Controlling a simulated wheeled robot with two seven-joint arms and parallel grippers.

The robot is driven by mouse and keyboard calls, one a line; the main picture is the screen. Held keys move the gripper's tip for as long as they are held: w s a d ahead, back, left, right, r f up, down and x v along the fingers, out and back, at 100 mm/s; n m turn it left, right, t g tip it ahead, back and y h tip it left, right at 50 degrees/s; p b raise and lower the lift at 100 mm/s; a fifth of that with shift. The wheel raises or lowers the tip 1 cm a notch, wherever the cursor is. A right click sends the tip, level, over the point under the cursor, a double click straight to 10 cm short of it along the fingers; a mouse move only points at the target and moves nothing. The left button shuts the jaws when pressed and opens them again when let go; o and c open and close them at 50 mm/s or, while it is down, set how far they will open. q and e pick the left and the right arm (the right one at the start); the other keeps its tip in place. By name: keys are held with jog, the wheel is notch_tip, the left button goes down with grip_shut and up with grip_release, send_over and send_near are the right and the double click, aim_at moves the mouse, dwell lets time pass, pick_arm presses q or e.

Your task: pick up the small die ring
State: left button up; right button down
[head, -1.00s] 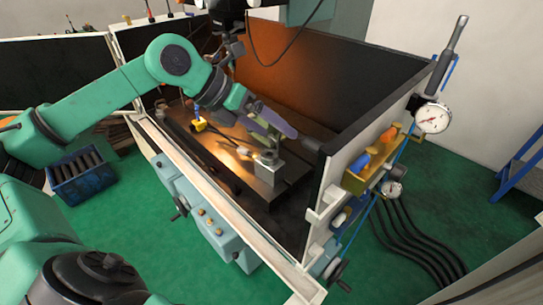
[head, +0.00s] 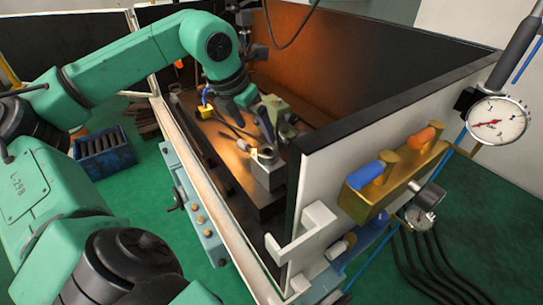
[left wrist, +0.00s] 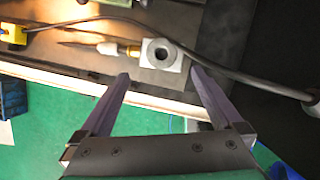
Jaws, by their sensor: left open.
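In the head view the ring (head: 265,151) sits on top of the block (head: 268,176) on the machine table. My left gripper (left wrist: 160,74) is open and empty, its two purple-grey fingers spread toward the block. In the wrist picture the ring lies just beyond the fingertips, between their lines; I cannot tell the height gap. The left gripper (head: 277,128) also shows in the head view, beside the block. My right gripper is out of view.
A yellow item (left wrist: 12,33) is at the far left. The enclosure's white wall (head: 330,175) stands close on the right, with a dial gauge (head: 497,122).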

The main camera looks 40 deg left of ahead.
aim_at(267, 150)
pick_arm(q)
jog(key=p+x, duration=0.3)
jog(key=x, duration=0.7)
jog(key=shift+w+d, duration=0.15)
jog(key=shift+f, duration=0.2)
jog(key=shift+r, duration=0.1)
grip_shut()
